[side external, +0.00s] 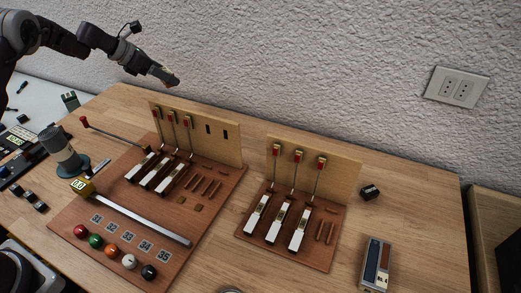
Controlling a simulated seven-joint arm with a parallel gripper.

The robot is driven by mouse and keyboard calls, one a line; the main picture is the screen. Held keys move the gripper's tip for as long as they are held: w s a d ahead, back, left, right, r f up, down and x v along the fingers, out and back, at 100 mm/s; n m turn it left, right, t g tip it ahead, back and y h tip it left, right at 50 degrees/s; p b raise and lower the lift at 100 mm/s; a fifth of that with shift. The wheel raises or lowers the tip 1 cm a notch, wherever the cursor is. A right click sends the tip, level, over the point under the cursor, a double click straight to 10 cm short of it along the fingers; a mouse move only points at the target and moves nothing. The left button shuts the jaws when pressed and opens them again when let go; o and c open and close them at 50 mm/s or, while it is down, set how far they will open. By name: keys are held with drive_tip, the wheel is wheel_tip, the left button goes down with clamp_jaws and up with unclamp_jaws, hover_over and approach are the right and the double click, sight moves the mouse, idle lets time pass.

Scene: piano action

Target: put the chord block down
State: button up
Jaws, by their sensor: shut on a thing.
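My gripper (169,78) is high at the upper left, in front of the wall and above the back of the left piano action model. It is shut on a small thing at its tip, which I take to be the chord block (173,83). Only a small edge of it shows, and its shape is mostly hidden by the fingers. It is held in the air, clear of the models and table. The left model (215,205) has a brown base, white keys and red-headed hammers before an upright board. A smaller similar model (262,250) stands to its right.
A small dark block (371,192) and a grey-framed panel (376,264) lie at the right. Coloured balls (113,252), a metal bar (140,221) with a yellow box and a grey cylinder (64,152) are at the left. Bare table (420,200) shows at the right.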

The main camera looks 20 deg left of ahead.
drive_tip(key=w+d+m+g+h, duration=0.2)
drive_tip(key=w+d+m, duration=0.15)
drive_tip(key=d, duration=0.75)
drive_tip(key=s+d+f+m+g+h, duration=0.1)
drive_tip(key=s+d+m+g, duration=0.25)
drive_tip(key=d, duration=0.85)
drive_tip(key=s+d+f+m+g+h, duration=0.15)
drive_tip(key=s+d+m, duration=0.3)
drive_tip(key=d, duration=0.75)
drive_tip(key=shift+m+g, duration=0.25)
drive_tip(key=shift+g, duration=0.15)
wheel_tip(320, 180, down, 10)
drive_tip(key=shift+d+r, duration=0.1)
drive_tip(key=shift+r, duration=0.15)
drive_tip(key=shift+f, duration=0.2)
drive_tip(key=o, duration=1.5)
